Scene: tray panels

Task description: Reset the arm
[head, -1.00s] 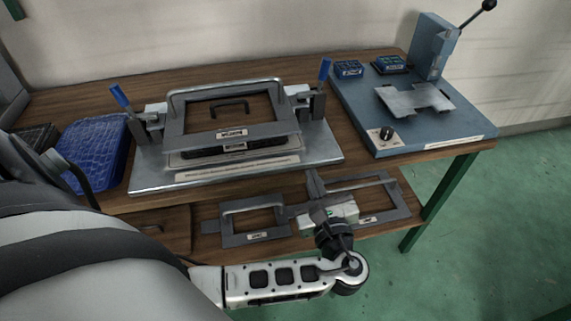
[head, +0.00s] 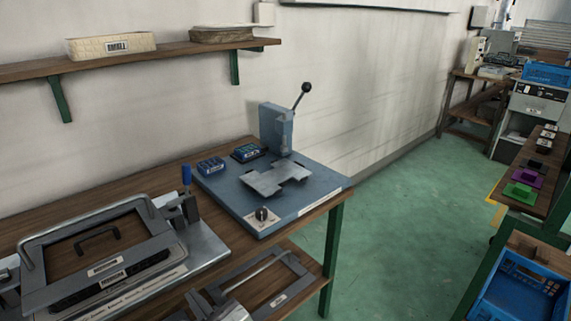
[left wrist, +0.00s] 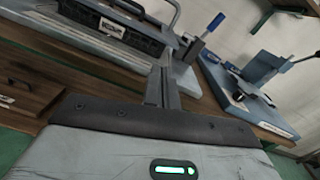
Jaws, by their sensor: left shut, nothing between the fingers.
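My left gripper (left wrist: 161,84) is shut and empty in the left wrist view, its fingers together in front of the wooden bench. In the head view only a small part of it (head: 228,309) shows at the bottom edge, by the lower-shelf frame. The tray fixture (head: 110,262) with a grey handled frame stands on the bench at the lower left. It also shows at the top of the left wrist view (left wrist: 118,30). My right gripper is in neither view.
A blue-grey lever press (head: 277,128) stands on its base plate at the bench's right end. A grey frame (head: 290,292) lies on the lower shelf. A wall shelf (head: 140,62) holds two boxes. A blue crate (head: 520,290) is at the lower right. Green floor lies clear between.

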